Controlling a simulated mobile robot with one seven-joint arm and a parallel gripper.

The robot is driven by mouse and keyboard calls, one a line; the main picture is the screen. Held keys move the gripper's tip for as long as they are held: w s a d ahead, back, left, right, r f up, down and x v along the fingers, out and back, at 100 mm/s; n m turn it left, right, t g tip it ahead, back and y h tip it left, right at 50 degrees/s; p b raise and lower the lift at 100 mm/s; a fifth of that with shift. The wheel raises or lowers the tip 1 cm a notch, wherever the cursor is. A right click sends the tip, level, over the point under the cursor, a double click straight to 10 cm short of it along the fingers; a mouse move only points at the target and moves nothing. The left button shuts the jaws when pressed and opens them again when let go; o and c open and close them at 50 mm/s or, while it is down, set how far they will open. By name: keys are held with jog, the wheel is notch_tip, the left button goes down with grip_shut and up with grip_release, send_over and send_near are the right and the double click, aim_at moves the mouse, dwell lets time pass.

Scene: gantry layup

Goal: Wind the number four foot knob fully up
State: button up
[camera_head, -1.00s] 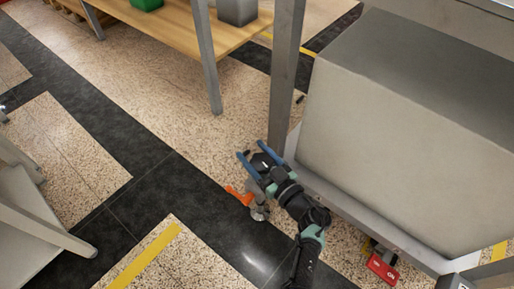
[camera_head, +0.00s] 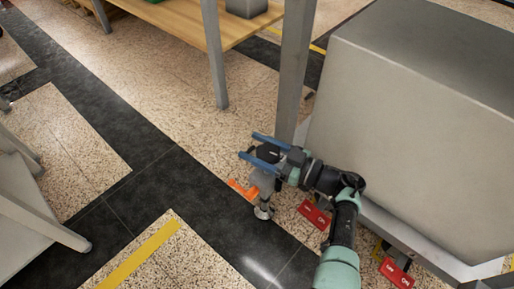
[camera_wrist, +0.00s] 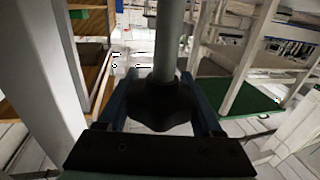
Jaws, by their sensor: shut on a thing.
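In the wrist view a dark lobed knob (camera_wrist: 162,104) sits between the two blue fingers of my gripper (camera_wrist: 163,112), with a grey shaft (camera_wrist: 168,40) rising from it. My gripper is shut on this knob. In the head view my gripper (camera_head: 259,150) reaches in from the right, low beside the frame's post, and mostly hides the knob. Below it a metal foot (camera_head: 263,211) stands on the dark floor strip, with an orange lever (camera_head: 242,189) to its left. No number four shows on the knob.
A grey post (camera_head: 294,70) rises just behind my gripper. A large grey box (camera_head: 400,130) stands on the frame to the right. Red tags (camera_head: 314,214) show low along the frame.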

jog(key=o, duration=1.4)
jog(key=shift+c, duration=0.2)
jog(key=v, duration=1.3)
